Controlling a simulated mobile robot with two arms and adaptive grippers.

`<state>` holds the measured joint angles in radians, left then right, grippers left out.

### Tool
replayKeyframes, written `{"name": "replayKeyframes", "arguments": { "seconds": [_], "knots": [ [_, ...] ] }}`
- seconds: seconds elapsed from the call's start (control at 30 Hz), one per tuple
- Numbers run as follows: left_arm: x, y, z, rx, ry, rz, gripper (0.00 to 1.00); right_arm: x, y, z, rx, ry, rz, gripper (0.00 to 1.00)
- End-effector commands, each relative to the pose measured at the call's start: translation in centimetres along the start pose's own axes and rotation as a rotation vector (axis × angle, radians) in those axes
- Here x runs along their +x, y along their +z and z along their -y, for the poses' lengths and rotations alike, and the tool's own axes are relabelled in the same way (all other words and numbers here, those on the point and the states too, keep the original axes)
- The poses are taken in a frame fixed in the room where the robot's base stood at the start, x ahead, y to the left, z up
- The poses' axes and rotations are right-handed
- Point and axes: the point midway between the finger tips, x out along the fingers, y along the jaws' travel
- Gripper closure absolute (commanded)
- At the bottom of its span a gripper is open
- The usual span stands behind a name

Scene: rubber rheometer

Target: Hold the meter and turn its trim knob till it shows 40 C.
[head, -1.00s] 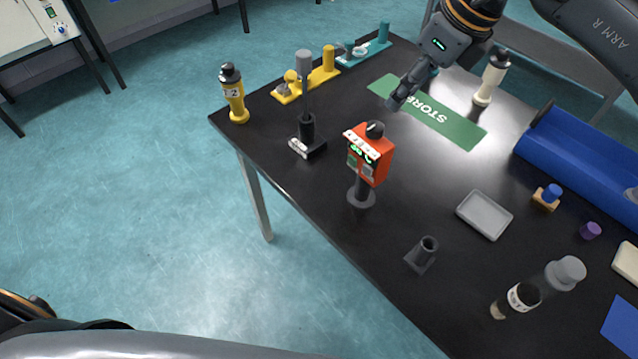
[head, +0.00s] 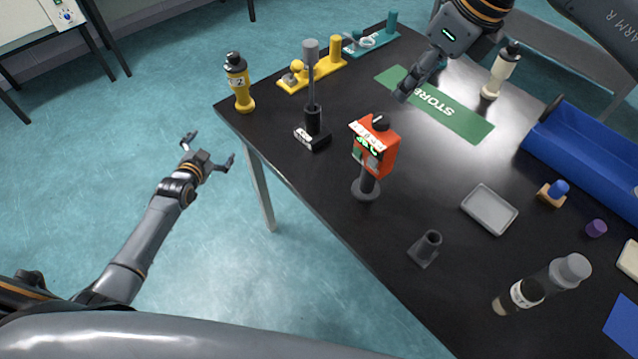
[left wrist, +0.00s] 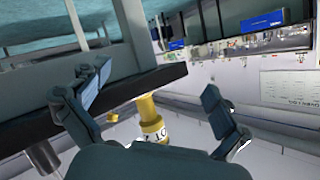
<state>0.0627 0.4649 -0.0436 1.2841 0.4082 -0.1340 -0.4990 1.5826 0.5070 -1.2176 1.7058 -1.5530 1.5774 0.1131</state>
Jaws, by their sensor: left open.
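The meter (head: 374,150) is an orange-red box with a green-lit display on its left face, standing on a dark post with a round base near the table's front edge. A black knob (head: 380,122) sits on its top. The reading is too small to make out. My left gripper (head: 209,151) is open and empty, off the table's left edge and well to the left of the meter. It also shows open in the left wrist view (left wrist: 155,105). My right gripper (head: 405,92) hangs above the green mat, behind the meter; its fingers look close together, but I cannot tell their state.
A yellow bottle (head: 238,85) is at the left corner. The green mat (head: 460,117) is mostly bare.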

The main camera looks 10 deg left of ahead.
Motion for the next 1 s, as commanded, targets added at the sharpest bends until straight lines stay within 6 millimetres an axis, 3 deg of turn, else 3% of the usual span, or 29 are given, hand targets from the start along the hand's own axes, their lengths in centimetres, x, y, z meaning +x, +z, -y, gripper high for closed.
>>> {"name": "replayKeyframes", "arguments": {
  "seconds": [0.03, 0.13, 0.2, 0.3, 0.5, 0.7, 0.83, 1.0],
  "knots": [
    [0.1, -2.8, 1.8, 0.019, -0.020, -0.054, 0.00, 0.0, 0.0, 0.0, 0.000, 0.000, 0.000, 0.62],
    [-0.7, -8.5, 3.1, 0.043, -0.027, -0.170, 0.00, 0.0, 0.0, 0.0, 0.000, 0.000, 0.000, 0.62],
    [-2.2, -11.9, 1.3, 0.040, 0.015, -0.252, 0.00, 0.0, 0.0, 0.0, 0.000, 0.000, 0.000, 0.62],
    [-5.0, -14.8, -3.4, -0.001, 0.113, -0.331, 0.00, 0.0, 0.0, 0.0, 0.000, 0.000, 0.000, 0.62],
    [-11.8, -19.1, -12.3, -0.124, 0.324, -0.444, 0.00, 0.0, 0.0, 0.0, 0.000, 0.000, 0.000, 0.62],
    [-19.3, -22.4, -18.8, -0.271, 0.519, -0.509, 0.00, 0.0, 0.0, 0.0, 0.000, 0.000, 0.000, 0.62],
    [-22.9, -23.8, -21.1, -0.346, 0.604, -0.529, 0.00, 0.0, 0.0, 0.0, 0.000, 0.000, 0.000, 0.62],
    [-25.1, -24.7, -22.3, -0.396, 0.657, -0.539, 0.00, 0.0, 0.0, 0.0, 0.000, 0.000, 0.000, 0.62]
  ]
}}
